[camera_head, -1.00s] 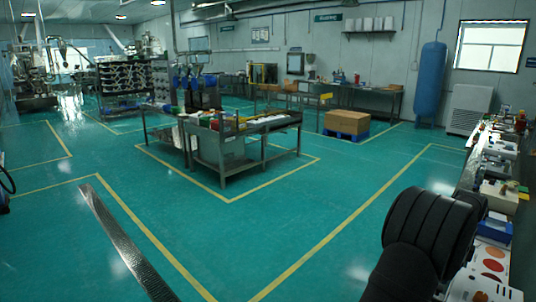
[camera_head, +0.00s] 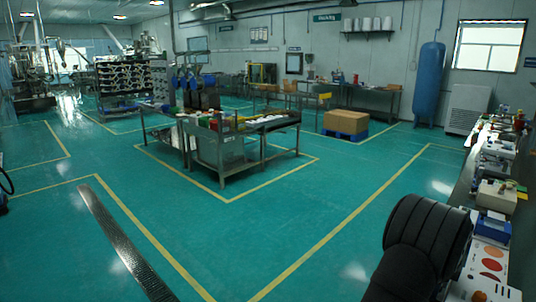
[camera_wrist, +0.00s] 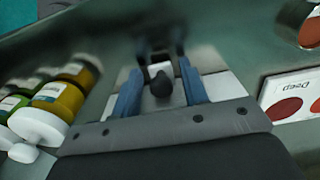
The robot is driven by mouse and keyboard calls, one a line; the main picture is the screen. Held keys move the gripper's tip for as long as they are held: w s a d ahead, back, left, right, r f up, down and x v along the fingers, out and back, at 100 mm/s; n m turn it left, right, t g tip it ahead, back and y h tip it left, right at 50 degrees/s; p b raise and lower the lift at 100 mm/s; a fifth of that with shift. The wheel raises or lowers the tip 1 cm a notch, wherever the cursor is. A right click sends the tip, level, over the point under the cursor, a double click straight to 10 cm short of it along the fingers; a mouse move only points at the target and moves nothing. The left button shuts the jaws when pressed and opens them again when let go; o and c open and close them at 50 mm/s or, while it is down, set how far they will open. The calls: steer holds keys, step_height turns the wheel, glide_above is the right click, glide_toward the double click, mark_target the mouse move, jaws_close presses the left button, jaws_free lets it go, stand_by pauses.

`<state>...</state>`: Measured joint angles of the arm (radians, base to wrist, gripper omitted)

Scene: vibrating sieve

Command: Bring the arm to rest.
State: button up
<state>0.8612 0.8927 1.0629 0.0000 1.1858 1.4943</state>
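My arm shows at the lower right of the head view as a thick black link, over the edge of the side bench; my gripper is out of sight there. In the wrist view my gripper (camera_wrist: 160,48) points away over a bench, its two blue fingers with dark tips standing apart. A dark rounded shape (camera_wrist: 160,86) and a pale surface show between the fingers. They are blurred, and I see nothing clearly held.
The side bench holds a blue box (camera_head: 493,226) and a white device (camera_head: 496,196). A worktable (camera_head: 225,150) stands mid-room. The green floor (camera_head: 240,235) is largely clear.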

steer(key=shift+s+d+r, duration=0.3)
steer(key=shift+s+r, duration=0.05)
steer(key=shift+r, duration=0.05)
step_height(320, 180, up, 7)
steer(key=shift+w+r, duration=0.1)
step_height(320, 180, down, 8)
steer(key=shift+f, duration=0.15)
steer(key=w+a, duration=0.6)
steer(key=shift+w+a, duration=0.1)
steer(key=shift+a, duration=0.05)
step_height(320, 180, up, 5)
steer(key=shift+f, duration=0.2)
steer(key=shift+s+d, duration=0.6)
steer(key=shift+s, duration=0.05)
steer(key=shift+s+d, duration=0.35)
